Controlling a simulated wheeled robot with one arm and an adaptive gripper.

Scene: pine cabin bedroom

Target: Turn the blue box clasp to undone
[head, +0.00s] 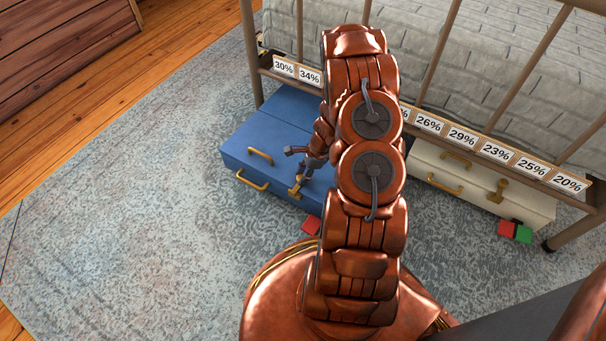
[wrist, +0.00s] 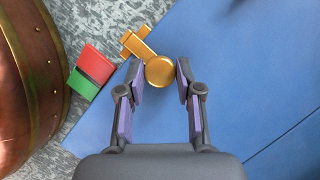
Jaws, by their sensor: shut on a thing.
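The blue box (head: 262,140) lies on the rug, partly under the bed, with brass handles on its lid and front. Its brass clasp (head: 296,190) is at the lid's front edge. In the wrist view the clasp has a round knob (wrist: 160,72) over the blue lid, with a bar (wrist: 134,44) reaching past the box edge. My gripper (wrist: 161,68) has its two fingers on either side of the knob, shut on it. In the head view my arm hides the right part of the blue box.
A red block (wrist: 96,62) and a green block (wrist: 82,85) lie by the box front. A white box (head: 475,182) with a brass clasp stands to the right, another red (head: 506,229) and green block (head: 524,234) beside it. The bed rail (head: 455,138) with percent labels runs above both boxes.

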